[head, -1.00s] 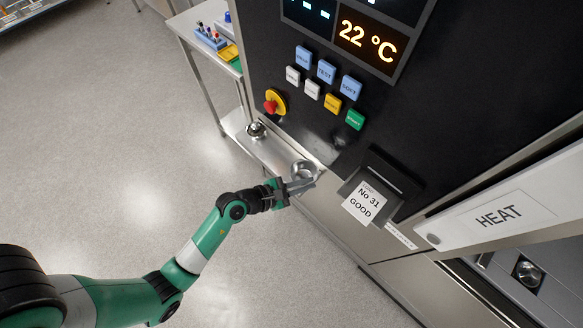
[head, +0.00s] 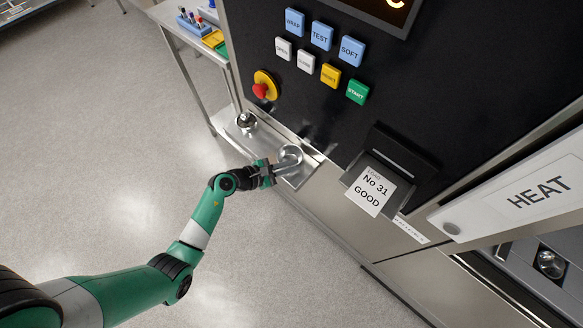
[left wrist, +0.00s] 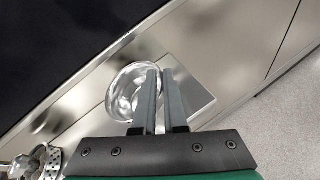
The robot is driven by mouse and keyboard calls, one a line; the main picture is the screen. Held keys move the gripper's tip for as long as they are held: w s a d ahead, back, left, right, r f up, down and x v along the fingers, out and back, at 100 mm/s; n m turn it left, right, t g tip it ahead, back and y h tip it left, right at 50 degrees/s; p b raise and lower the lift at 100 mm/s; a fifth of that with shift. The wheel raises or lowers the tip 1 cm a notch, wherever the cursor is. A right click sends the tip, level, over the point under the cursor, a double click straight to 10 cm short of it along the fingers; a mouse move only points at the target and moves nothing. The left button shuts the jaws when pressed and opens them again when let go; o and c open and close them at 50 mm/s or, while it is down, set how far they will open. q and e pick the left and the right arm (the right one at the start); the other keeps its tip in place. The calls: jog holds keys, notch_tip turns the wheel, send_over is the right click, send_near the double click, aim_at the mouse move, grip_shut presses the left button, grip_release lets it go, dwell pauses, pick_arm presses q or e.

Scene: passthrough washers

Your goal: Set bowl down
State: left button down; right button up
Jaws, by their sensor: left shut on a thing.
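A small shiny metal bowl (head: 288,157) is at the right part of the narrow steel shelf (head: 262,148) on the machine's front. It also shows in the left wrist view (left wrist: 122,92), beside and partly behind the fingers. My left gripper (head: 273,172) reaches in from the left and is shut on the bowl's rim; its two fingers (left wrist: 161,98) lie close together in the left wrist view. The bowl looks upright and is over the shelf; I cannot tell whether its base touches the steel. My right gripper is not in view.
A small metal object (head: 246,121) stands at the shelf's left end. The red stop button (head: 262,90) and several coloured buttons are above the shelf. A printed label (head: 369,191) sticks out of a slot at right. The HEAT panel (head: 535,195) is farther right.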

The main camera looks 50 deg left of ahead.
pick_arm(q)
jog(key=shift+w, duration=0.1)
jog(key=c, duration=0.9)
grip_release()
jog(key=shift+c, duration=0.2)
jog(key=shift+s+a+r, duration=0.1)
jog(key=shift+s+r, duration=0.15)
jog(key=p+v, duration=0.4)
jog(key=v, duration=0.7)
jog(key=shift+s, duration=0.25)
